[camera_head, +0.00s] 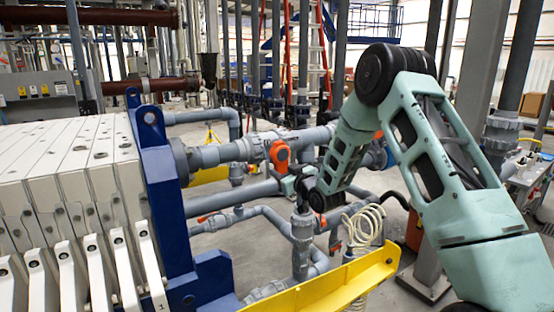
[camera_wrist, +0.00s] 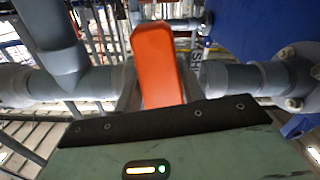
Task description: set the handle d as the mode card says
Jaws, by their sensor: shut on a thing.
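An orange handle (camera_wrist: 157,62) stands up in the middle of the wrist view, on a grey pipe valve, with its lower end running behind the dark edge of my gripper (camera_wrist: 155,105). In the head view, an orange valve part (camera_head: 279,155) sits on the grey pipe right of the blue press plate, and my gripper (camera_head: 290,183) is just below and right of it. My gripper is shut on the orange handle; the fingertips are largely hidden. I cannot read a letter on this handle. No readable mode card shows.
The white filter plates (camera_head: 75,180) and blue end plate (camera_head: 165,200) stand at left. Grey pipes (camera_head: 265,210) with smaller orange handles (camera_head: 210,218) run below. A yellow rail (camera_head: 335,285) crosses the front, with a coiled hose (camera_head: 362,228) behind it. A grey column is at right.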

